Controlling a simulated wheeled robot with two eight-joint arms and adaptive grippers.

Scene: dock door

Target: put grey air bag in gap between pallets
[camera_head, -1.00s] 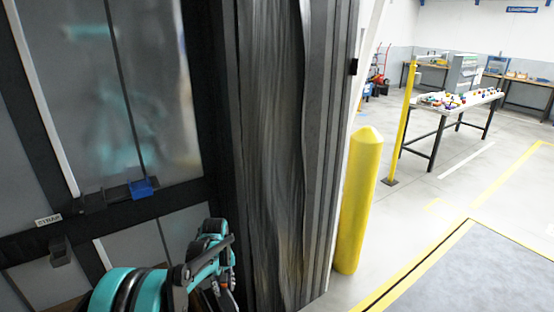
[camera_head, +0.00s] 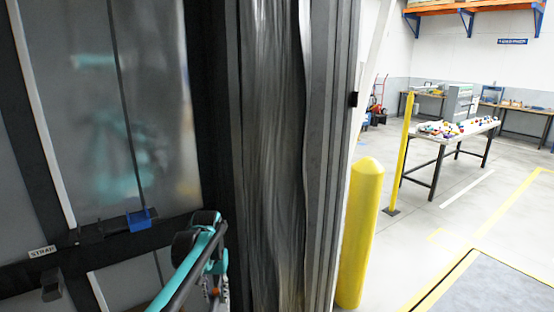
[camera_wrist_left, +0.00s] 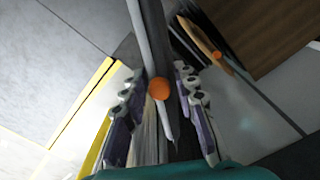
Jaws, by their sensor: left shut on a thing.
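My left gripper (camera_head: 216,292) is low in the head view, partly cut off by the bottom edge, in front of the dark framed panels. In the left wrist view its fingers (camera_wrist_left: 158,88) are closed around a thin, pale grey piece (camera_wrist_left: 142,35) with an orange round part, seen nearly edge-on. It looks like the grey air bag; its full shape is hidden. A tan, rounded piece (camera_wrist_left: 197,34) with an orange spot lies beyond the right finger. No gap between pallets can be made out. My right gripper is out of view.
A dark ribbed curtain (camera_head: 270,150) stands right of my left arm. A yellow bollard (camera_head: 361,235) stands beyond it. Left are cloudy panels with a STRAP label (camera_head: 42,252) and blue clip (camera_head: 139,220).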

